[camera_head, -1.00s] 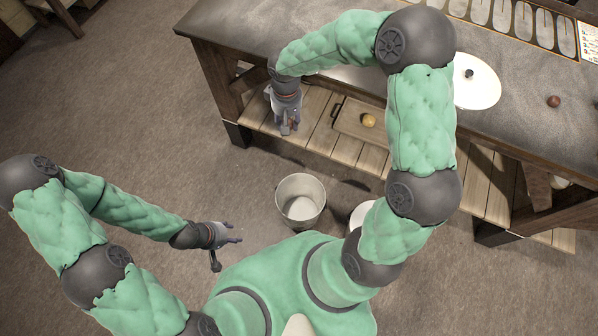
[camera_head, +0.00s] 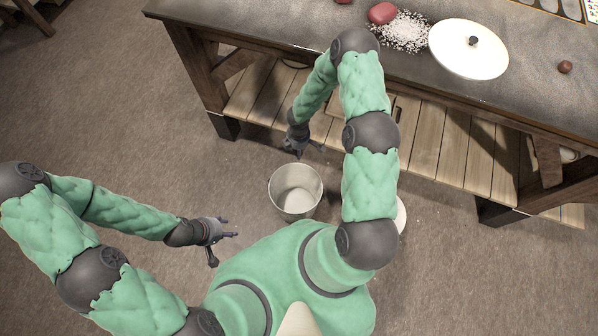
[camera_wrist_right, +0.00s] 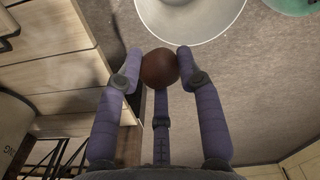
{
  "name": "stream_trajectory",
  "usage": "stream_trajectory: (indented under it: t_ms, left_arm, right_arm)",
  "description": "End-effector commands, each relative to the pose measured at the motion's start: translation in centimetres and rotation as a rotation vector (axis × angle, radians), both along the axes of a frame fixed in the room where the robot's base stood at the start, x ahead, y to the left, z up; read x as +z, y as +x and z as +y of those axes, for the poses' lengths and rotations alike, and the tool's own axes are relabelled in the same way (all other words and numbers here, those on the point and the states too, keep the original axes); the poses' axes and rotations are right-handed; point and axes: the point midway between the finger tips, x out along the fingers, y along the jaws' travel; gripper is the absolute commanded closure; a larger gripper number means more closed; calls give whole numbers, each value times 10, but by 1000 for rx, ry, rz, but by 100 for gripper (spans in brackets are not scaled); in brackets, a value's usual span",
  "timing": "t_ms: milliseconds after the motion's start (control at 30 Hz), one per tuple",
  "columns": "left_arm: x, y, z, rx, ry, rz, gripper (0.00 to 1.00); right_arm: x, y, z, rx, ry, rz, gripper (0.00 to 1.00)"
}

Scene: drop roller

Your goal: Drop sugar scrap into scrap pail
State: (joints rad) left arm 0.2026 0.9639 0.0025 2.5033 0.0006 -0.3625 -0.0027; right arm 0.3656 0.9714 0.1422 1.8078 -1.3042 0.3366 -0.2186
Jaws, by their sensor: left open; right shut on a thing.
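A small reddish-brown ball (camera_wrist_right: 159,68), apparently the sugar scrap, sits between the fingers of my right gripper (camera_wrist_right: 160,80), which is shut on it. In the head view my right gripper (camera_head: 305,146) hangs just beyond the far rim of the scrap pail, and the ball cannot be made out there. The scrap pail (camera_head: 295,178) is a pale metal bucket standing upright on the floor, with a whitish bottom. It also shows at the top of the right wrist view (camera_wrist_right: 190,25), apart from the ball. My left gripper (camera_head: 224,248) is open and empty, left of the pail.
The workbench (camera_head: 250,22) behind the pail has a slatted lower shelf (camera_head: 440,150). On its top are a red lump (camera_head: 381,13), white grains (camera_head: 405,32), a white round lid (camera_head: 468,55) and a brown ball (camera_head: 565,67). Floor left of the pail is clear.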

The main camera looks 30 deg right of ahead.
Motion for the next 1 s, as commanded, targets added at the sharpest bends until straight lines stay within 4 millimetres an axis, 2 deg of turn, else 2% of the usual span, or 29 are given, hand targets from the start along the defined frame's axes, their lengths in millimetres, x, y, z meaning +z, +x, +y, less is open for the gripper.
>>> stream_trajectory:
  t_ms: [33, 100, 400, 767, 1000]
  left_arm:
    - [-6, 0, 0, 0, 0, 0, 51]
    - [-10, 0, 0, 0, 0, 0, 51]
    - [-24, 0, 0, 0, 0, 0, 51]
    - [-31, 0, 0, 0, 0, 0, 51]
    - [-45, 0, 0, 0, 0, 0, 51]
  right_arm:
    - [-18, -7, 3, 38, 1, 5, 87]
    - [-35, -14, 6, 89, 1, 5, 87]
    - [-92, -43, 22, 263, 0, 3, 87]
    - [-117, -54, 29, 327, -1, 0, 87]
    - [-143, -54, 29, 326, -2, -1, 87]
